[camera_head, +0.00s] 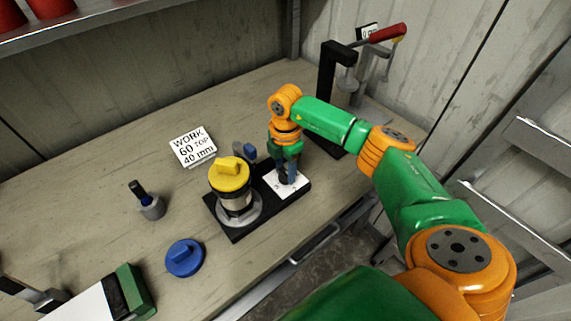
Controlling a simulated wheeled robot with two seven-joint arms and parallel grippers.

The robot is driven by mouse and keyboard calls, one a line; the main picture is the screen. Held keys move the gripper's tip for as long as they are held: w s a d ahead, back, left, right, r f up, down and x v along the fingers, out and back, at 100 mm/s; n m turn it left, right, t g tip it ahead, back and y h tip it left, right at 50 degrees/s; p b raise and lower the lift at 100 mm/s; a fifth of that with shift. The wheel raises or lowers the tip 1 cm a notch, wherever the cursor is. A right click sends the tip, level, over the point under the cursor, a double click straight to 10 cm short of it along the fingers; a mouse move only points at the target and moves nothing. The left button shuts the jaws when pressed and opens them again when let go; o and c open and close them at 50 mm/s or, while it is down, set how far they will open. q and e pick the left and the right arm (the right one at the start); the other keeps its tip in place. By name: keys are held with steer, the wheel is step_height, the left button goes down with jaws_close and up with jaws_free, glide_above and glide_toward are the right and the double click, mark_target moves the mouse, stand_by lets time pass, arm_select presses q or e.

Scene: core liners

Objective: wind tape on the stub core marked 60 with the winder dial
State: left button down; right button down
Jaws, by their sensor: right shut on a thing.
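A black winder base (233,233) stands on the bench. A white dial plate (272,178) lies on its right end. My right gripper (287,176) points down over that plate, shut on what seems to be the winder dial's knob. Its fingers mostly hide the knob, and I cannot read the dial marks. On the base's left part, a short dark core (236,204) stands upright on a grey round flange under a yellow knobbed cap (230,174). No number is readable on the core. A white card (193,147) behind reads "WORK 60 TOP 40 mm".
A blue knobbed cap (184,258) lies in front of the winder. A small grey cup with a dark-handled tool (150,205) stands to the left. A black press with a red lever (335,75) stands at the back right.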

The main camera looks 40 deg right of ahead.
mark_target(286, 171)
steer(key=shift+c, duration=1.8)
jaws_free()
step_height(286, 171, up, 7)
steer(key=shift+f+b, duration=0.2)
steer(key=shift+b, duration=0.75)
steer(key=shift+r, duration=0.25)
